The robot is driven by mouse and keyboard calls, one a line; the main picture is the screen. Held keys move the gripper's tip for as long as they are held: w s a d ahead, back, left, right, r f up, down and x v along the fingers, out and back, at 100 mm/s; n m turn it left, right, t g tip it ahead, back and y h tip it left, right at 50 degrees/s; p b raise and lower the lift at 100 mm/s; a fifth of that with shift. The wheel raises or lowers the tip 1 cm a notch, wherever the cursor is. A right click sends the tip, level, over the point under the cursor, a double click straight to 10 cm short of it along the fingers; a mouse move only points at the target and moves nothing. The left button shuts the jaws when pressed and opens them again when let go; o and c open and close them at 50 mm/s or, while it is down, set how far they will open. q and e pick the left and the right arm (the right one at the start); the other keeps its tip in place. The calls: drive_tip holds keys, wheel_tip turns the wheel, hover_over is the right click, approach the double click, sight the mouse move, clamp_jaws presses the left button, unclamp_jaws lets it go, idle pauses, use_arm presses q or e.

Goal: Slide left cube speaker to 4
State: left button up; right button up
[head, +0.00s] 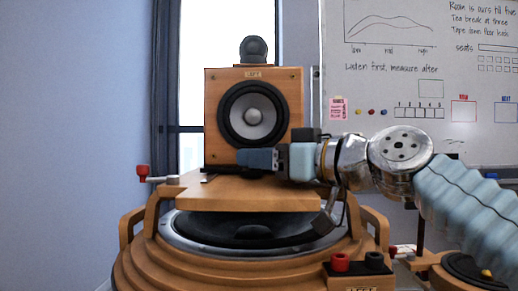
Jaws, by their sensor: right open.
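The left cube speaker (221,112) is a wooden box with a black-rimmed cone, a grey dome and a small label reading LEFT. It stands upright on a wooden board (250,196) over a large round wooden base. My right gripper (243,159) comes in from the right. Its dark fingers lie across the lower front of the speaker, just below the cone, and hide part of that face. It is open with nothing seen between the fingers. Whether it touches the speaker I cannot tell. No number marks are readable on the board. My left gripper is not in view.
A dark rounded piece (253,48) sits on top of the speaker. A red-knobbed clamp (143,171) sticks out at the board's left. The base (150,262) has handles and red and black terminals in front. A whiteboard (400,75) hangs behind at right.

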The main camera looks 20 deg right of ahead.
sight(258, 184)
drive_tip(key=shift+w+a, duration=0.25)
drive_tip(key=shift+w, duration=0.1)
clamp_jaws()
drive_tip(key=s, duration=0.2)
drive_tip(key=s+a+b, duration=0.1)
drive_tip(key=s, duration=0.1)
drive_tip(key=shift+a, duration=0.1)
unclamp_jaws()
